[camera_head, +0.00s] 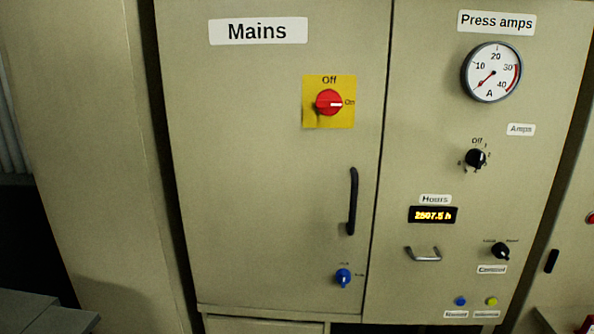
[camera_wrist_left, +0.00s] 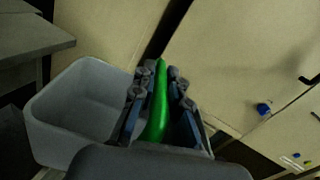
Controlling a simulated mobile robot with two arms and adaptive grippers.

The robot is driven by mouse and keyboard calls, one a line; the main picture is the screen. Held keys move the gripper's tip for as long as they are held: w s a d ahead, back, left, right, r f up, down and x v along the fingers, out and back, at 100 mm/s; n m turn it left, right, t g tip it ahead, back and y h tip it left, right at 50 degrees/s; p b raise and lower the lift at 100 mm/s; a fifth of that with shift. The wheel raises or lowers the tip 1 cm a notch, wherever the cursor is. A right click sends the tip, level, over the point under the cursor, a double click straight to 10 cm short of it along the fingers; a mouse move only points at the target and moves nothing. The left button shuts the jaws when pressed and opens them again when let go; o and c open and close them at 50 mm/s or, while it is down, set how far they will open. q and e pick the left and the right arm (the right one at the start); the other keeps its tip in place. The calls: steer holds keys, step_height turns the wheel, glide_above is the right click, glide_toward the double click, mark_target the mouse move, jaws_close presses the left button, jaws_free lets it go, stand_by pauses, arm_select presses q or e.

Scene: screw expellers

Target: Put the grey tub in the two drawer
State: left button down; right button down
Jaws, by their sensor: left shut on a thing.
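In the left wrist view, the grey tub (camera_wrist_left: 75,123) is at the left, an open-topped box whose visible inside looks empty. My left gripper (camera_wrist_left: 160,82) is beside the tub's right side. Its fingers are shut on a long green handle-like piece (camera_wrist_left: 157,110). Whether this piece is joined to the tub is hidden by the gripper. In the head view neither the tub nor any gripper shows. No drawer marked two can be read; a panel edge (camera_head: 265,326) shows below the Mains cabinet. My right gripper is in neither view.
The Mains cabinet door (camera_head: 260,150) has a red switch (camera_head: 329,102), a black handle (camera_head: 353,202) and a blue knob (camera_head: 343,278). The Press amps panel (camera_head: 450,200) has a projecting metal handle (camera_head: 423,255). Grey surfaces (camera_head: 40,312) stand at lower left.

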arm_select(q)
steer(key=s+d+f+m+h, duration=0.2)
steer(key=s+d+h, duration=0.1)
steer(key=s+d, duration=0.5)
steer(key=shift+d+f, duration=0.2)
steer(key=shift+d, duration=0.85)
steer(key=shift+w, duration=0.1)
